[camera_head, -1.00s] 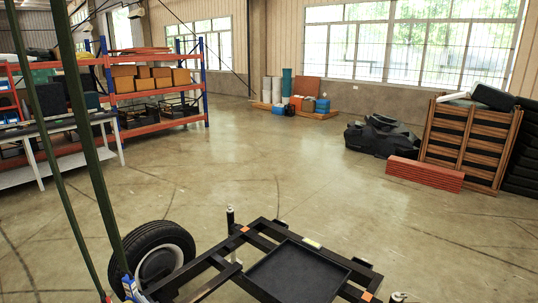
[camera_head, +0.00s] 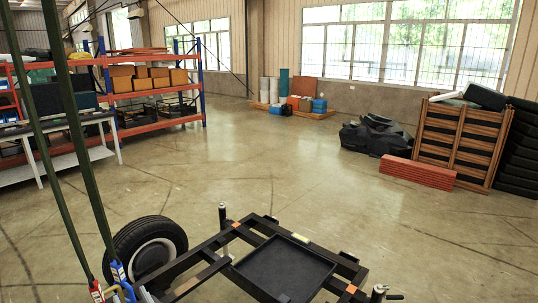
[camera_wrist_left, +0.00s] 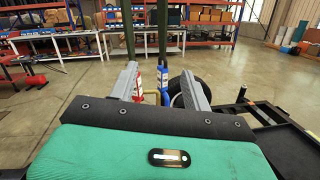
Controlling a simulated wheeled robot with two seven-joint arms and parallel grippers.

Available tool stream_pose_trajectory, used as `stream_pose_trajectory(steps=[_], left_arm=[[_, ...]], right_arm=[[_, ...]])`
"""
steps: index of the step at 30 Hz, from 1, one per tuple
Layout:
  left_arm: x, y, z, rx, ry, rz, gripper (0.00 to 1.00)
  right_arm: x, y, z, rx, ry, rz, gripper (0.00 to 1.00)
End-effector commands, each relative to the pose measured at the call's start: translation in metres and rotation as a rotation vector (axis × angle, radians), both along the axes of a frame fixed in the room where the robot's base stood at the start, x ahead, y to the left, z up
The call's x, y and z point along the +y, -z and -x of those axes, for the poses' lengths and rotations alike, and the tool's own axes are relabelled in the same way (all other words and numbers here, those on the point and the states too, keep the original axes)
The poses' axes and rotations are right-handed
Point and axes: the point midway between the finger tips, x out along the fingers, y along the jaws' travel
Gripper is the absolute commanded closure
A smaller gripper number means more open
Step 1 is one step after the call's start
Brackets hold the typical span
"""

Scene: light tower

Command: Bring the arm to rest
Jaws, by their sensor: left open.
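My left gripper (camera_wrist_left: 160,82) shows in the left wrist view with its two grey fingers wide apart and nothing clamped between them. Beyond the fingers stand a red fitting (camera_wrist_left: 163,80) and a blue fitting (camera_wrist_left: 185,88) at the feet of two green poles. In the head view, the green poles (camera_head: 85,150) rise at the left, and the red fitting (camera_head: 97,292) and blue fitting (camera_head: 118,272) show near the bottom edge. Only a bit of the left gripper (camera_head: 142,295) shows there, beside the fittings. Whether it touches them is unclear. The right gripper is out of view.
The black trailer frame (camera_head: 208,272) with its tray (camera_head: 285,268) and wheel (camera_head: 150,248) fills the bottom. A shelf (camera_head: 160,125) and a grey-topped table (camera_head: 60,125) stand left. Pallets (camera_head: 465,140) and red blocks (camera_head: 418,172) lie right. The middle floor is clear.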

Motion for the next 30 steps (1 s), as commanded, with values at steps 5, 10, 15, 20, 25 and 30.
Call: stream_pose_trajectory(steps=[5,10,15,20,25,30], left_arm=[[-0.018,-0.018,0.002,0.029,0.098,-0.192,0.51],[-0.048,-0.036,0.008,0.079,0.222,-0.460,0.51],[-0.100,-0.042,0.024,0.175,0.403,-0.876,0.51],[-0.149,-0.025,0.050,0.294,0.580,-1.297,0.51],[-0.184,0.015,0.089,0.436,0.775,-1.728,0.51],[-0.193,0.064,0.139,0.596,0.995,-2.129,0.51]], right_arm=[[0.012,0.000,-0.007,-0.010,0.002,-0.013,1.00],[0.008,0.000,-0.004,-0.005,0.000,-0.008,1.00],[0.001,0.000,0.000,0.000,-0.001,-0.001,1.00],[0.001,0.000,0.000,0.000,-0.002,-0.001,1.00],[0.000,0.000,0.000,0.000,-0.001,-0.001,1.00],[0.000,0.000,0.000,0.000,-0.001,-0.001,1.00]])
